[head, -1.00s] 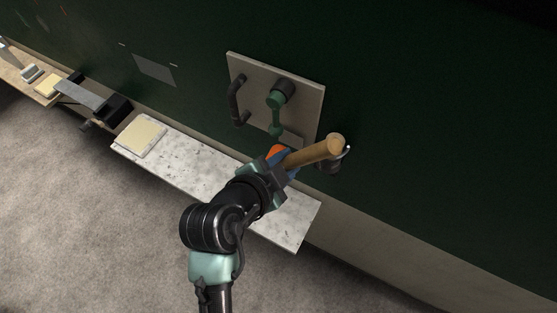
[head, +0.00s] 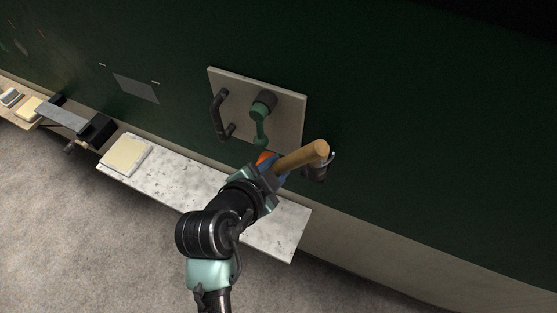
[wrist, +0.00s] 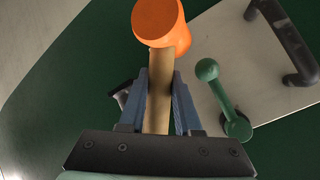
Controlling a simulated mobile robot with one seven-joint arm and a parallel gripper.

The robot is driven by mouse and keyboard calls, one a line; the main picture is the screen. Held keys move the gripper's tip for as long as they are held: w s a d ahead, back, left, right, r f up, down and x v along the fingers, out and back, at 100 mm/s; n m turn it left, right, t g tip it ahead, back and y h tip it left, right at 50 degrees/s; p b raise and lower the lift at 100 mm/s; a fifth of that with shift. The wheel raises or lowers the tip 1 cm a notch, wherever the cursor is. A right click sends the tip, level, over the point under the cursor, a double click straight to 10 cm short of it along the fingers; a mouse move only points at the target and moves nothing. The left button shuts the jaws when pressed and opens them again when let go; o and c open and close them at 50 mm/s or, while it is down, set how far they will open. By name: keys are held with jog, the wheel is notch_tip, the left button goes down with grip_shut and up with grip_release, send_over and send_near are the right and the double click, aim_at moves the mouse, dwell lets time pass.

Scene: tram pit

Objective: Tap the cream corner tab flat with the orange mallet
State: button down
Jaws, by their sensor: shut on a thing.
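The orange mallet has a tan handle (head: 304,156) and an orange head (wrist: 157,22). My gripper (head: 266,172) is shut on the handle, above the right part of the white shelf. In the wrist view the blue fingers (wrist: 160,98) sit on both sides of the handle, and the head lies beyond them. In the head view my gripper hides most of the head. A cream square pad (head: 126,154) lies at the left end of the shelf, well away from the mallet. I cannot make out a separate cream corner tab.
The white shelf (head: 180,183) runs along the dark green wall. A grey plate (head: 285,103) on the wall carries a dark handle (head: 219,115) and a green lever (head: 262,122). A black clamp-like object (head: 97,131) stands to the left. A dark fixture (head: 318,170) is beside the handle's end.

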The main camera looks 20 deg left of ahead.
jog(key=shift+w, duration=0.1)
jog(key=s, duration=0.5)
jog(key=shift+a, duration=0.1)
dwell(0.5)
dwell(0.4)
